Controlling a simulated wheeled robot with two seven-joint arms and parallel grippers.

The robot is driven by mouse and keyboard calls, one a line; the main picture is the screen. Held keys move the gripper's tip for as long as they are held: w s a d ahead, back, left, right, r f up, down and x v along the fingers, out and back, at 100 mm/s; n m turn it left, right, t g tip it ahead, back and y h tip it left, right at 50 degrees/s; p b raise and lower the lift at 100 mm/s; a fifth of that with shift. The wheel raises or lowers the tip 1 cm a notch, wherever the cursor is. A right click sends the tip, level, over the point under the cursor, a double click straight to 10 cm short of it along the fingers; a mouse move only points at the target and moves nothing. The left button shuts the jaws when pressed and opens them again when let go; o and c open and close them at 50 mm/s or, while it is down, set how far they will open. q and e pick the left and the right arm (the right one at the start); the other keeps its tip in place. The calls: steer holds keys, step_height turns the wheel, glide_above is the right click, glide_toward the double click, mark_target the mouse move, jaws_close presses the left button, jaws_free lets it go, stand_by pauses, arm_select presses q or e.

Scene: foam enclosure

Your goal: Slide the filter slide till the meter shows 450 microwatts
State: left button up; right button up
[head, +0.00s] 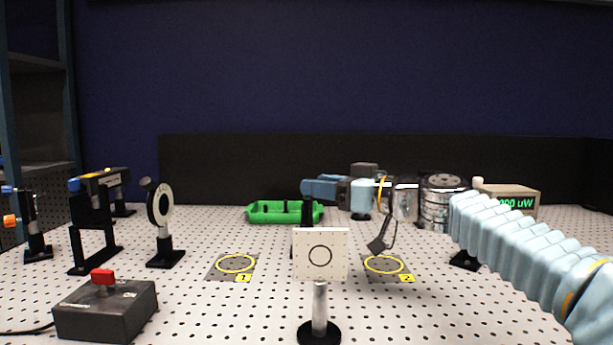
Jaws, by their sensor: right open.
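The meter (522,203) stands at the back right with a green display. Its reading ends in "00 uW"; the sleeve of my right arm covers its left part. My right gripper (343,217) is open at the centre back, past the white card. One dark finger hangs down, and a blue-grey part reaches left. I see nothing held between them. I cannot surely pick out the filter slide; a dark upright post (307,211) stands behind the card, partly hidden by it. My left gripper is not in view.
A white card (335,268) on a post stands front centre. Yellow rings mark the board at left (236,264) and right (384,265). A green tray (263,214) lies behind. A red-topped box (105,310) and black optics mounts (164,230) stand left.

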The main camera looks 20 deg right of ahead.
steer(key=shift+p+x, duration=0.35)
steer(key=shift+x, duration=1.5)
jaws_close()
